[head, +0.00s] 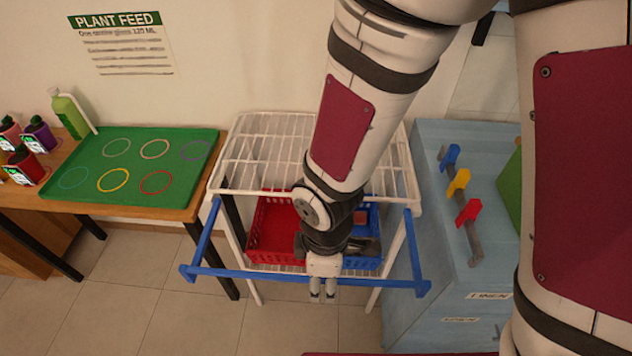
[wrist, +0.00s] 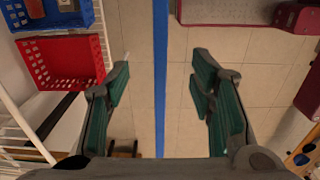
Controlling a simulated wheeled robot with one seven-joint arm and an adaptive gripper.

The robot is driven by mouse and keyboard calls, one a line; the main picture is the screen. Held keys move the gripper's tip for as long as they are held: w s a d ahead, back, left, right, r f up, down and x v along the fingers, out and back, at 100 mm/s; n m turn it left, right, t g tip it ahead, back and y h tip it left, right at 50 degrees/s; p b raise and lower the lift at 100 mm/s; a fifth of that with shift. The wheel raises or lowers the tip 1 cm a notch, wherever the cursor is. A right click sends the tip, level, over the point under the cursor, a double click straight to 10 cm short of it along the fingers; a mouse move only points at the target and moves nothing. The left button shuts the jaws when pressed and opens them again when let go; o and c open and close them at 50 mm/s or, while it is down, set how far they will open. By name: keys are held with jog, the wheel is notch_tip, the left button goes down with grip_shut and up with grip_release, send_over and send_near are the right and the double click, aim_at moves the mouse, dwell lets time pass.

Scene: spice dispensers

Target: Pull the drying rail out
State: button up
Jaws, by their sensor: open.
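The blue drying rail (head: 240,275) is a bar with two side arms, at the front of a white wire rack (head: 262,150). Its front bar stands forward of the rack. My gripper (head: 323,298) points down at the middle of the bar, and its fingers overlap the bar in the head view. In the wrist view the rail (wrist: 160,70) runs straight down the picture between the open, green-padded fingers of my gripper (wrist: 162,105), with a gap on each side. I cannot tell whether the bar lies at fingertip depth. My forearm hides part of the rack.
A red basket (head: 270,228) and a blue basket (head: 370,262) sit on the rack's lower shelf. A light blue cabinet (head: 450,290) with coloured levers stands close on the right. A table with a green tray (head: 125,150) is on the left. The tiled floor (head: 130,300) in front is clear.

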jog(key=shift+r+p, duration=1.7)
jog(key=shift+r, duration=0.75)
jog(key=shift+w+d+r, duration=0.15)
jog(key=shift+w+r, duration=0.05)
jog(key=shift+r, duration=0.15)
jog(key=w+d+r+m+t, duration=0.1)
jog(key=w+d+r+m, duration=0.1)
jog(key=d+r+m, duration=0.45)
jog(key=w+d+r+m+t, duration=0.1)
jog(key=d+r+m+t, duration=0.15)
jog(key=r, duration=0.65)
jog(key=s+d+r+m+t, duration=0.2)
jog(key=s+d+r+m, duration=0.6)
jog(key=r, duration=0.4)
jog(key=shift+d+r+m, duration=0.25)
jog(key=shift+d+m, duration=0.05)
jog(key=shift+d, duration=0.4)
